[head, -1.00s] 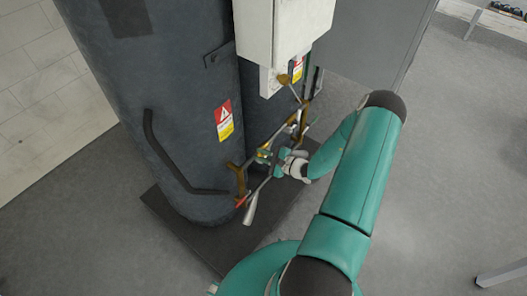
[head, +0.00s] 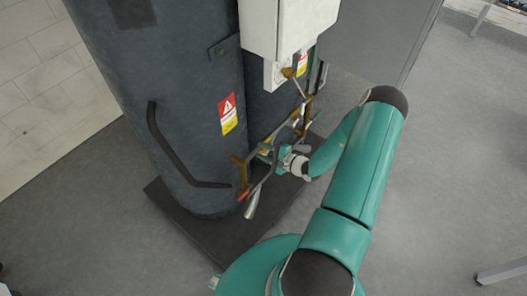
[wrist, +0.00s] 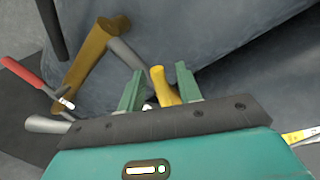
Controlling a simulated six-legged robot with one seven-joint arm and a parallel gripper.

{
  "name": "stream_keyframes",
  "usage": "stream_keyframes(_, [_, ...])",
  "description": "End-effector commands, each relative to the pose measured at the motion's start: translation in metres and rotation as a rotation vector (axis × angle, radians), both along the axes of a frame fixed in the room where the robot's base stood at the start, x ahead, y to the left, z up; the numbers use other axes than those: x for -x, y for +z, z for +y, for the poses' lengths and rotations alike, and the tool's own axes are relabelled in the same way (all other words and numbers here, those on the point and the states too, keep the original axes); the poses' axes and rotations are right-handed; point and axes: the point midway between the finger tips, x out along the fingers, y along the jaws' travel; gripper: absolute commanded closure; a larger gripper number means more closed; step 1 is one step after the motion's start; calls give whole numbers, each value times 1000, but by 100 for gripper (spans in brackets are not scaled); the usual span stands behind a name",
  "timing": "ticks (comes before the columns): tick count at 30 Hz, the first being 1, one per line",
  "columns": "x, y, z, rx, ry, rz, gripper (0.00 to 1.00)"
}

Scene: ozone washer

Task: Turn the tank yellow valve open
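The yellow valve handle (wrist: 163,88) shows in the wrist view between the two green fingers of my gripper (wrist: 159,78). Gaps are visible between the handle and both fingers, so my gripper is open around it or just in front of it; the depth is hard to judge. The handle's lower end is hidden behind the gripper body. In the head view, my gripper (head: 270,151) is at the low pipework beside the dark grey tank (head: 190,100). The yellow handle is small there and partly covered by the fingers.
A brown pipe (wrist: 85,60) and a red-handled valve (wrist: 28,75) lie left of my gripper in the wrist view. A light grey box (head: 285,25) hangs above the pipework. The tank stands on a dark base plate (head: 200,240). Open floor lies to the right.

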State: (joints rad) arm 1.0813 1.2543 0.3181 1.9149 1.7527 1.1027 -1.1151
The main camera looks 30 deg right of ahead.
Motion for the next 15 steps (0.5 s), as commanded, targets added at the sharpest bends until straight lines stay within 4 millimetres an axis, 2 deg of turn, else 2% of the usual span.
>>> stream_keyframes(10, [3,1,-2,-1,-1,-2,65])
stream_keyframes(15, [22,5,-11,1,-3,0,65])
